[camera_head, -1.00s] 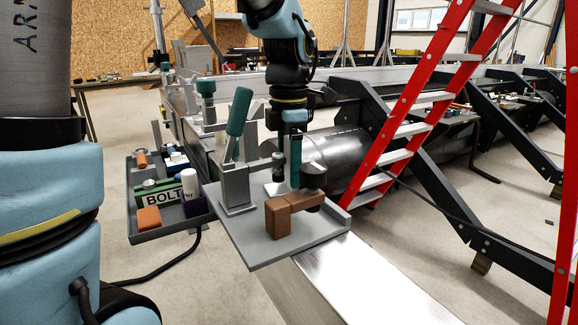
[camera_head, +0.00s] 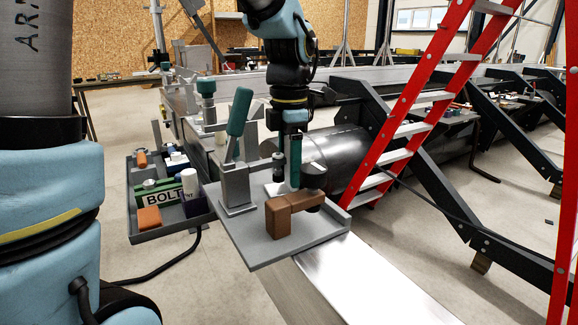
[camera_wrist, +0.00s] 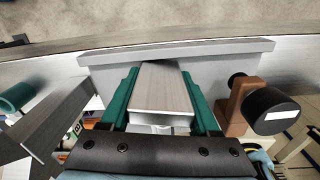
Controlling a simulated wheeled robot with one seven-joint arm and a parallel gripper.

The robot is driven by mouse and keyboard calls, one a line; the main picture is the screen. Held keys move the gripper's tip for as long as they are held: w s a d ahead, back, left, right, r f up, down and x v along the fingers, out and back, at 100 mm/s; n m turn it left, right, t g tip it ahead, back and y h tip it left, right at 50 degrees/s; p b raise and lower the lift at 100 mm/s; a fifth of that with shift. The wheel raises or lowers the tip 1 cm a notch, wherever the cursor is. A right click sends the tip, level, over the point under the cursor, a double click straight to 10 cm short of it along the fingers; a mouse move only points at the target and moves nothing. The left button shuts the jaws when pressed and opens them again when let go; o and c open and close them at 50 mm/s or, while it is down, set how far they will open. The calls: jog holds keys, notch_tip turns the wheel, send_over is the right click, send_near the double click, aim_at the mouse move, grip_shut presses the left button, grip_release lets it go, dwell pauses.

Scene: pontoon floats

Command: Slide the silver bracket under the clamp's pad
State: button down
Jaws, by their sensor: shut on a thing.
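My gripper (camera_head: 288,182), with green fingers, is low over a grey plate (camera_head: 290,247). In the wrist view, my gripper (camera_wrist: 163,100) is shut on the silver bracket (camera_wrist: 162,88), a flat bar between the fingers. Its far parts are largely hidden in the head view. A toggle clamp with a green handle (camera_head: 238,112) and grey body (camera_head: 237,188) stands on the plate, left of my gripper. A brown block (camera_head: 280,215) with a black cylinder (camera_head: 314,176) stands at its right; both also show right of the fingers in the wrist view (camera_wrist: 235,105). I cannot make out the clamp's pad.
A tray (camera_head: 165,233) with a green BOLT box (camera_head: 165,194) and small parts lies left of the plate. A bright metal beam (camera_head: 375,285) runs toward the front.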

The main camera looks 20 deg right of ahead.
jog(key=shift+c, duration=0.2)
grip_release()
jog(key=shift+d, duration=0.1)
